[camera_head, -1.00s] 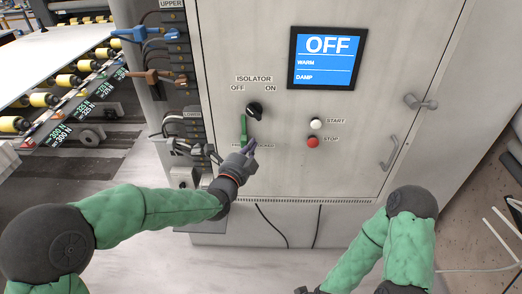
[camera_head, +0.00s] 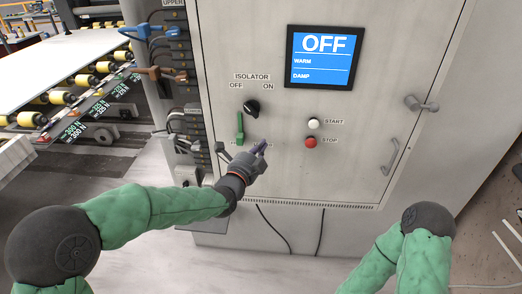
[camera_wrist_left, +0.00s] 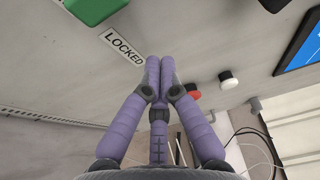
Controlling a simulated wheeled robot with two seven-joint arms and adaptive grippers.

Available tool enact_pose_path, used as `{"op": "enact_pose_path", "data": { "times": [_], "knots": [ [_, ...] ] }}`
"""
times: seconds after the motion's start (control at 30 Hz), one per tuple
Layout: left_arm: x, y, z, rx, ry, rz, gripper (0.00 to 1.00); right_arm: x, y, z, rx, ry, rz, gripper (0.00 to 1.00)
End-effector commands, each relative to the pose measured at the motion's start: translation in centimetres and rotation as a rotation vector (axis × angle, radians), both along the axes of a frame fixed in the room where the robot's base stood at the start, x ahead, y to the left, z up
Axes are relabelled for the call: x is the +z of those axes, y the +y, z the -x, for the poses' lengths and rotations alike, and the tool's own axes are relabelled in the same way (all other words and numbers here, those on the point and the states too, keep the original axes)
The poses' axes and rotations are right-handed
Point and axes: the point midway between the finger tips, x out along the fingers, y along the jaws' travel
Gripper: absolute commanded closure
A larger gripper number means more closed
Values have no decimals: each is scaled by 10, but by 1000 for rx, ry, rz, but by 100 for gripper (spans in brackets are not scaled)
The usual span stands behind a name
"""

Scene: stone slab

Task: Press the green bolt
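The green bolt (camera_head: 240,127) is an upright green bar on the cabinet front, below the black isolator knob (camera_head: 252,109). In the left wrist view, part of the green bolt (camera_wrist_left: 97,8) shows at the top edge, above a label reading LOCKED (camera_wrist_left: 122,46). My left gripper (camera_head: 262,147) is right of and a little below the bolt, apart from it in the picture. In the left wrist view its purple fingers (camera_wrist_left: 160,66) are together at the tips with nothing between them. My right gripper is outside the view; only my right arm shows.
A screen (camera_head: 324,58) reads OFF. A white start button (camera_head: 314,123) and red stop button (camera_head: 310,142) sit right of the gripper. Cables and connectors (camera_head: 165,75) line the left side. A handle (camera_head: 390,156) is on the right.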

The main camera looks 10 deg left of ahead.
Motion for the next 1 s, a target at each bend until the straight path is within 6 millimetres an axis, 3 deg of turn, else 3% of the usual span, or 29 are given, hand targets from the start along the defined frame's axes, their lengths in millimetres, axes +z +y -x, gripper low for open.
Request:
{"op": "enact_pose_path", "data": {
  "times": [0.6, 1.0],
  "knots": [
    [2, 28, 78, 1, -1, -1, 100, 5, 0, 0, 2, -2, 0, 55],
    [1, 31, 89, 0, 0, 0, 100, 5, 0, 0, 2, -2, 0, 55]
  ]
}}
